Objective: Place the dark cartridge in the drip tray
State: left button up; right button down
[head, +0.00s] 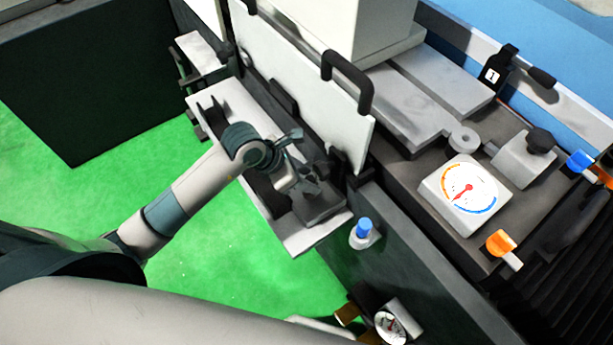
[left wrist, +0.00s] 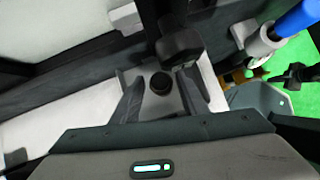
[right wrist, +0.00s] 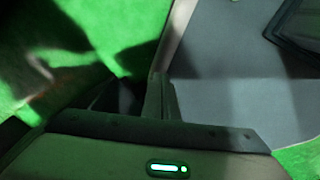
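My left gripper (head: 303,175) reaches over a narrow pale ledge (head: 298,243) on the machine's front. In the left wrist view its two fingers (left wrist: 160,95) stand apart, with a dark round-topped piece (left wrist: 160,83) showing between them. That piece looks like the dark cartridge, seen end-on over a grey block. I cannot tell whether the fingers touch it. The pale surface also shows in the left wrist view (left wrist: 85,105); I cannot tell whether it is the drip tray. My right gripper (right wrist: 140,95) is in shadow, with its fingertips unclear. It is not visible in the head view.
An upright white panel (head: 300,75) with a black handle (head: 348,82) stands behind the ledge. A blue-capped knob (head: 363,231) is right of the ledge. A dial gauge (head: 466,192) and orange valve (head: 501,242) sit on the machine top. Green floor (head: 150,180) lies open in front.

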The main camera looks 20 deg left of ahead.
pick_arm(q)
jog(key=shift+a+r, duration=0.1)
dwell(0.3)
jog(key=shift+s+a+r, duration=0.1)
jog(key=shift+r, duration=0.15)
jog(key=b+v, duration=0.2)
jog(key=v, duration=0.9)
jog(key=shift+r, duration=0.15)
jog(key=shift+s, duration=0.1)
dwell(0.4)
